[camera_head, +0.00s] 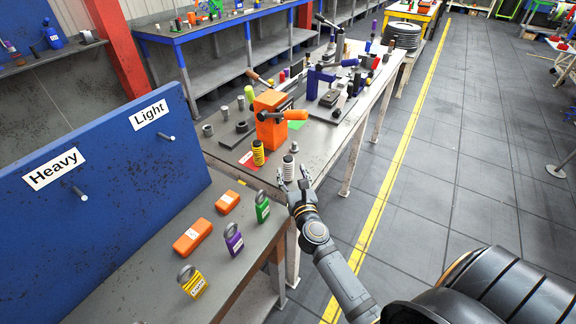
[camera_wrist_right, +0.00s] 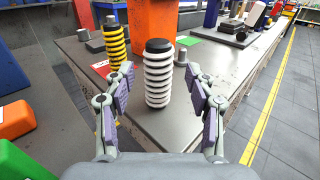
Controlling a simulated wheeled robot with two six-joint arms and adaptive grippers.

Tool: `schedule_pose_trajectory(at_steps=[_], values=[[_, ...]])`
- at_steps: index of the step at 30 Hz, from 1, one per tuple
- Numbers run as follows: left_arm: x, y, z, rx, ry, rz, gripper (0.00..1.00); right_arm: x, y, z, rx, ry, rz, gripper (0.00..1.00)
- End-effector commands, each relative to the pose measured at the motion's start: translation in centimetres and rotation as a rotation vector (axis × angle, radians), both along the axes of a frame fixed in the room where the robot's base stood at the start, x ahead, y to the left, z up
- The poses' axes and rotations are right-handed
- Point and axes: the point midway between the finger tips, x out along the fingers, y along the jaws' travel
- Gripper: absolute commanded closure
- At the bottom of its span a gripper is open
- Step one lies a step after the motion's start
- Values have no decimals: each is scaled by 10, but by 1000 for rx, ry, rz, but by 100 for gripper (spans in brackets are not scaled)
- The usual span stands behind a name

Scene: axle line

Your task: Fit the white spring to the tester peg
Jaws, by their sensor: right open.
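The white spring (camera_head: 288,169) stands upright on the near corner of the grey table, with a dark top. In the right wrist view the white spring (camera_wrist_right: 158,80) stands between the two fingers. My right gripper (camera_head: 292,177) is open around the spring, with a visible gap on each side, so it is not gripped. An orange tester (camera_head: 270,122) with an orange handle stands behind. A short grey peg (camera_wrist_right: 181,57) shows just behind the spring to the right; I cannot tell for sure that it is the tester peg. My left gripper is not in view.
A yellow spring (camera_head: 258,153) stands left of the white one by a red label (camera_head: 248,161). A blue board (camera_head: 100,165) marked Heavy and Light, with pegs, is at left. Padlocks and orange boxes (camera_head: 192,237) lie on the front bench.

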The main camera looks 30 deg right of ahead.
Motion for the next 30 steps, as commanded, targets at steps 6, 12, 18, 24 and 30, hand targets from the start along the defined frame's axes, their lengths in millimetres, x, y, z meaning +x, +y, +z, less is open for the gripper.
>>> schedule_pose_trajectory(at_steps=[6, 12, 18, 24, 30], values=[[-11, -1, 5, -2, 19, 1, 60, 36, -7, 2, -1, -2, 1, 44], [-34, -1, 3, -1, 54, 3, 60, 48, -10, 0, -1, 0, 1, 44], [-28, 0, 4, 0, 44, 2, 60, 48, -10, 0, -1, 0, 1, 52], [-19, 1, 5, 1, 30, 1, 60, 48, -10, 0, -1, 0, 1, 80], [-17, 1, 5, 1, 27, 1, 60, 48, -10, 0, -1, 0, 1, 100]])
